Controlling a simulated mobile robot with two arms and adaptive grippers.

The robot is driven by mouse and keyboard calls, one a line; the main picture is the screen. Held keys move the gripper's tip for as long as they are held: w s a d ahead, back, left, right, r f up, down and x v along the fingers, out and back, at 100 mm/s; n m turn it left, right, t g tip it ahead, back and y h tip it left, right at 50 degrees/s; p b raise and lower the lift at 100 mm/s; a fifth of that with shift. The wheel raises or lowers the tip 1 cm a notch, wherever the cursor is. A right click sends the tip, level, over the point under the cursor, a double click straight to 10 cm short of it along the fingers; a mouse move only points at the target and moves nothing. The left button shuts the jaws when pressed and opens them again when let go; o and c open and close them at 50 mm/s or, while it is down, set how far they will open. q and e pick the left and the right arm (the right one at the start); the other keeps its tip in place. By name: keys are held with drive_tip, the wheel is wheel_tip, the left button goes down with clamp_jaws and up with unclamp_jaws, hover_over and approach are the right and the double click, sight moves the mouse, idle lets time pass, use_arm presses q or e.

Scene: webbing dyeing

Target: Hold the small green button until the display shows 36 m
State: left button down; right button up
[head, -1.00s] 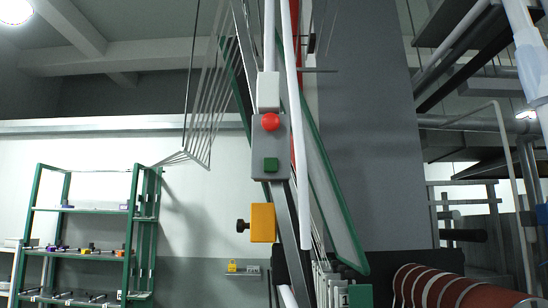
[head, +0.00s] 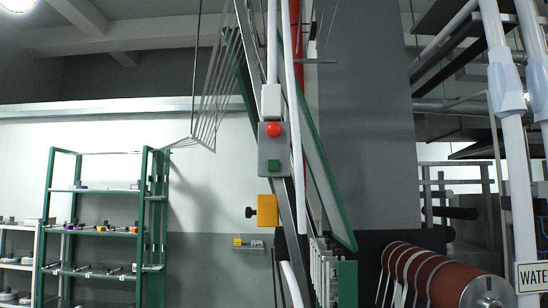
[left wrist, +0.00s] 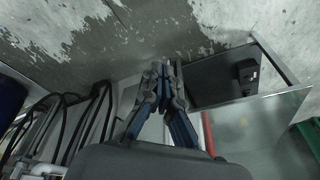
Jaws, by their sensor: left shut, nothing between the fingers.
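The small green button (head: 273,165) sits low on a grey control box (head: 270,148) on a slanted metal post, in the middle of the head view. A round red button (head: 274,129) sits above it on the same box. No display with a readable number shows. My left gripper (left wrist: 163,68) is in the left wrist view only, its fingers together and empty. No button shows near its fingertips there. My right gripper is in neither view.
A yellow block with a black knob (head: 266,210) is on the post below the box. A green shelf rack (head: 141,226) stands at the left. A large red-brown roll (head: 450,279) is at the lower right. A "WATE…" sign (head: 532,276) is at the right edge.

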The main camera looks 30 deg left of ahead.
use_arm(q)
drive_tip(key=w+a+r+m+t+y+p, duration=0.1)
drive_tip(key=w+r+m+t, duration=0.4)
drive_tip(key=w+r, duration=1.05)
drive_tip(key=w+a+r+m+t+p, duration=0.15)
drive_tip(key=w+r+m+t, duration=0.35)
drive_tip(key=r, duration=1.9)
drive_tip(key=w+a+r+m+t+y+p, duration=0.15)
drive_tip(key=w+r+m+t, duration=0.35)
drive_tip(key=w+r, duration=1.05)
drive_tip(key=s+a+r+m+t+y, duration=0.1)
drive_tip(key=a+r+m+t, duration=0.15)
drive_tip(key=r, duration=0.95)
drive_tip(key=a+r+m+t, duration=0.15)
drive_tip(key=r+m, duration=0.25)
drive_tip(key=r, duration=0.8)
drive_tip(key=s+a+r+m+t+y, duration=0.1)
drive_tip(key=s+a+r+m+t, duration=0.1)
drive_tip(key=r, duration=0.8)
drive_tip(key=s+a+r+m+t+y, duration=0.2)
drive_tip(key=s+a+r+m, duration=0.1)
drive_tip(key=r, duration=0.8)
drive_tip(key=shift+s+a+b, duration=0.45)
drive_tip(key=shift+s+a, duration=0.2)
drive_tip(key=shift+s, duration=0.4)
drive_tip(key=shift+m, duration=0.25)
